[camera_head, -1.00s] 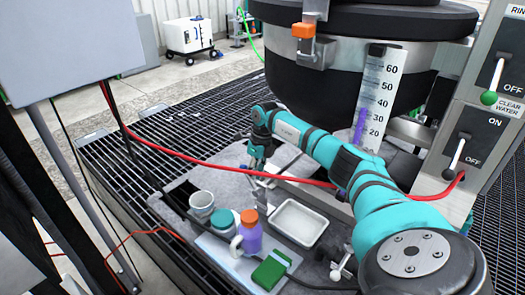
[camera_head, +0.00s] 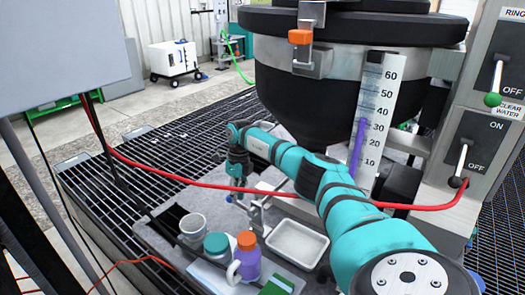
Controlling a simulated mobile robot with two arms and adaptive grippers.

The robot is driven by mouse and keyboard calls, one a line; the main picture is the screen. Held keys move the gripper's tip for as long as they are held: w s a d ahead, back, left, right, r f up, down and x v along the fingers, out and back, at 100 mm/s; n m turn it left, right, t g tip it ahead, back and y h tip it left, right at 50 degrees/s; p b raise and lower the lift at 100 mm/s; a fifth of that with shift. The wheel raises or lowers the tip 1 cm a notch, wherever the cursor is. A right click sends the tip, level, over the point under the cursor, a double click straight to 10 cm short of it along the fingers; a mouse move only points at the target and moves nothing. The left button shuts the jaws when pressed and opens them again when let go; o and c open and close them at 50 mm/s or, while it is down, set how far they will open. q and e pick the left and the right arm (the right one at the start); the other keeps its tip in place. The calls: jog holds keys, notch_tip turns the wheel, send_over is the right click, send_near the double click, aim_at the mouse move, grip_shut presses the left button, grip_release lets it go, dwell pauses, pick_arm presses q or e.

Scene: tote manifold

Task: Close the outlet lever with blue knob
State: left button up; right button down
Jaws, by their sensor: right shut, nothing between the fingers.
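My right arm reaches in from the lower right. Its right gripper (camera_head: 238,190) points down, shut and empty, above the grey work surface near the tank's lower left. The red hose (camera_head: 180,168) crosses the picture at its fingertips; I cannot tell whether they touch. A small metal fitting (camera_head: 257,216) stands just below and right of the fingers, apart from them in the picture. My left gripper is not in view.
The black tank (camera_head: 310,105) stands at the back with a level scale (camera_head: 373,125). A white tray (camera_head: 297,243), a cup (camera_head: 193,226) and bottles (camera_head: 247,257) stand in front. A switch panel (camera_head: 482,130) is at the right. Black floor grating (camera_head: 130,175) lies left.

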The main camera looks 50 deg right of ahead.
jog(key=shift+w+f, duration=0.15)
jog(key=shift+f, duration=0.2)
dwell(0.5)
notch_tip(320, 180, up, 12)
jog(key=d, duration=0.1)
jog(key=shift+d, duration=0.4)
jog(key=shift+f, duration=0.15)
dwell(0.3)
